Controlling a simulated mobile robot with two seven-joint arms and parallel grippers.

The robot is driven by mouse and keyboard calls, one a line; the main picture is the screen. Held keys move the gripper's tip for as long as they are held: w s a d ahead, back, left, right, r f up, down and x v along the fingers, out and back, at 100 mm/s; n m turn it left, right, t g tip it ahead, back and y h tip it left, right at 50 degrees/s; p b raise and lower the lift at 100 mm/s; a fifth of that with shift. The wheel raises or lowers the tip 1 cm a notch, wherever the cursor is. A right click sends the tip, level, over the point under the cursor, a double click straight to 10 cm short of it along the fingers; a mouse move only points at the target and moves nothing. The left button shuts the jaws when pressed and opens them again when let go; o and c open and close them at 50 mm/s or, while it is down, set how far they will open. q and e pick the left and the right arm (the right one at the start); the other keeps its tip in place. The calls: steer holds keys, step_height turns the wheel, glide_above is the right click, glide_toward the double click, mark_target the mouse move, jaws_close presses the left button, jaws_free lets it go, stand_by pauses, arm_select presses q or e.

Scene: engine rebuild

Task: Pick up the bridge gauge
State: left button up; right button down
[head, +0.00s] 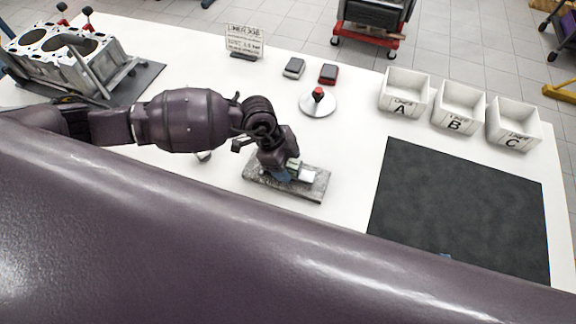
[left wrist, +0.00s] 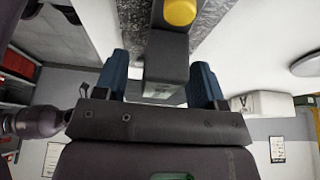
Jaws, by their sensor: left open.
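My left gripper (head: 283,174) is open, low over a grey mottled plate (head: 257,184) on the white table. In the left wrist view its two blue fingers (left wrist: 163,85) stand on either side of a dark grey block, which I take to be the bridge gauge (left wrist: 166,62). A yellow knob (left wrist: 181,11) shows beyond the block. I cannot tell whether the fingers touch it. In the head view the gripper hides most of the gauge, and a pale piece (head: 308,176) shows beside it. A small blue bit at the black mat may be my right fingertip; the rest is hidden.
Bins A (head: 404,92), B (head: 457,106) and C (head: 512,124) stand at the back right, behind a black mat (head: 460,205). An engine block (head: 75,60) stands at the far left.

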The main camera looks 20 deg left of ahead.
arm_select(q)
steer(key=shift+d+f, duration=0.1)
steer(key=shift+f, duration=0.2)
steer(key=shift+c, duration=0.2)
jaws_close()
